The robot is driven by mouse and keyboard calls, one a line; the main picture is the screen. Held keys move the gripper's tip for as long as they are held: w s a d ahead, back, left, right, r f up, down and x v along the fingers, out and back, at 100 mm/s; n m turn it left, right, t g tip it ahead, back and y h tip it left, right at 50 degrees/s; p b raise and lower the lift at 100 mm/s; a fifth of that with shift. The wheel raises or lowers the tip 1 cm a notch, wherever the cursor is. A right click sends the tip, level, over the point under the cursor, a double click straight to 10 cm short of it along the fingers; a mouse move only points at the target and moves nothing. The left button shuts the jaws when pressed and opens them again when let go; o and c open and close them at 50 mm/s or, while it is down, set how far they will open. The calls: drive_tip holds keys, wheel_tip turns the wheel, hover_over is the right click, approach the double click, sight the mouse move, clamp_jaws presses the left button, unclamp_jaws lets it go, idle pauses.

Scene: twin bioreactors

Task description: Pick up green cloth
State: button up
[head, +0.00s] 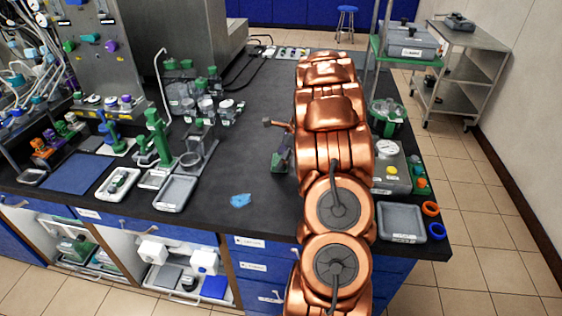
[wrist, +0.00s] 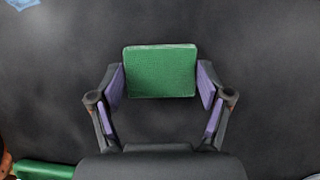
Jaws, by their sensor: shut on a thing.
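The green cloth (wrist: 160,71) looks like a folded, textured block in the wrist view. It sits between the two purple-padded fingers of my gripper (wrist: 160,82), one pad at each side edge. My gripper is shut on it. I cannot tell whether the cloth touches the black bench top or is just above it. A small green patch shows at the arm's left side, too unclear to name.
A grey tray (head: 175,193) and green stands are further left. A grey box (head: 391,168), another tray (head: 401,222) and an orange ring (head: 431,208) are close on the right.

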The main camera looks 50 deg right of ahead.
sight(277, 160)
wheel_tip(277, 160, up, 2)
drive_tip(key=shift+r+b, duration=0.2)
drive_tip(key=shift+b, duration=0.15)
drive_tip(key=shift+r, duration=0.3)
drive_tip(key=s+a+b, duration=0.1)
drive_tip(key=s+a, duration=0.2)
drive_tip(key=s, duration=0.1)
drive_tip(key=s+a+r+b, duration=0.1)
drive_tip(key=s+a, duration=0.3)
drive_tip(key=s+a+b, duration=0.1)
drive_tip(key=s+a, duration=0.2)
drive_tip(key=s, duration=0.1)
drive_tip(key=shift+a+r+b, duration=0.2)
drive_tip(key=shift+b, duration=0.15)
